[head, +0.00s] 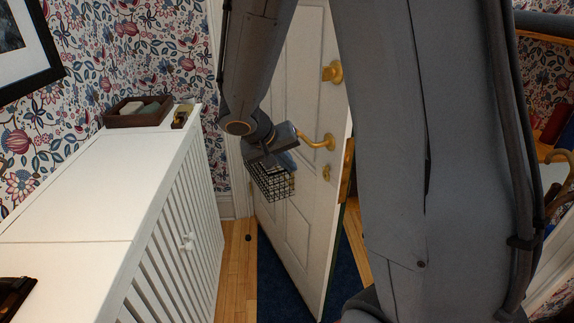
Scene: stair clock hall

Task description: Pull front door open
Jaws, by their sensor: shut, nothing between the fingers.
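The white panelled front door (305,215) stands ajar in the middle of the head view, its free edge with a brass latch plate (346,170) turned toward me. A brass lever handle (318,142) sits on its face, below a round brass lock (332,71). A small brass keyhole fitting (327,172) is lower down. My gripper (291,136) is shut and empty, just left of the lever. I cannot tell whether it touches the lever. A black wire basket (270,183) hangs on the door, partly behind my gripper.
A white slatted cabinet (165,235) fills the left, with a brown tray (137,112) on top. A dark blue mat (272,285) lies under the door on the wooden floor (237,265). My arm hides much of the right; a rail (545,24) shows beyond.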

